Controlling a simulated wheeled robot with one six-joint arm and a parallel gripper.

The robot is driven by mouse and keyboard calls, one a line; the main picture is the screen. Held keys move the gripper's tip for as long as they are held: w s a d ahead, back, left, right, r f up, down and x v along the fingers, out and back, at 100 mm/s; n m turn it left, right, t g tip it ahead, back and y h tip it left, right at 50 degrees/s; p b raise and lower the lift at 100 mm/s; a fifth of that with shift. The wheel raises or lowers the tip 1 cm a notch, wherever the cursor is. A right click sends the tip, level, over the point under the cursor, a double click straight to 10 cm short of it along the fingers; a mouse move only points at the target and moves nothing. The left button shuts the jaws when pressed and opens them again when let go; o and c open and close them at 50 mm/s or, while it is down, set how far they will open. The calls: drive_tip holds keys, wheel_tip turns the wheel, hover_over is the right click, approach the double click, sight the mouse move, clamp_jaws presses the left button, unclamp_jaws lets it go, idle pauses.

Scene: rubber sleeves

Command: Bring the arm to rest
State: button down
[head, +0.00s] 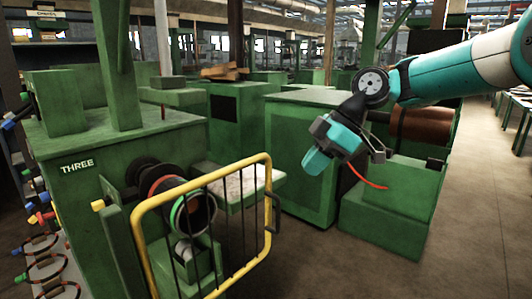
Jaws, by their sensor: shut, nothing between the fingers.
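My arm (460,72) reaches in from the upper right, teal and white. My gripper (374,151) hangs at its end in the middle right of the head view, in the air in front of the green machines. Its fingers look small and dark; they are shut with nothing held. A thin orange-red curved strip (368,178) shows just below the gripper; I cannot tell what it belongs to.
A green machine marked THREE (75,140) stands at the left, with a dark roller carrying red and green rings (192,212). A yellow guard frame (150,262) stands before it. Green cabinets (300,150) fill the middle. Brown floor (465,240) is clear at the right.

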drive_tip(key=s+d+f+m+h, duration=0.1)
drive_tip(key=s+m, duration=0.5)
drive_tip(key=s, duration=0.8)
drive_tip(key=s+d+f+m+h, duration=0.1)
drive_tip(key=s+d+f+m, duration=0.2)
drive_tip(key=s, duration=1.1)
drive_tip(key=f+m, duration=0.1)
drive_tip(key=m, duration=0.2)
drive_tip(key=shift+s+h, duration=0.3)
drive_tip(key=shift+s, duration=0.1)
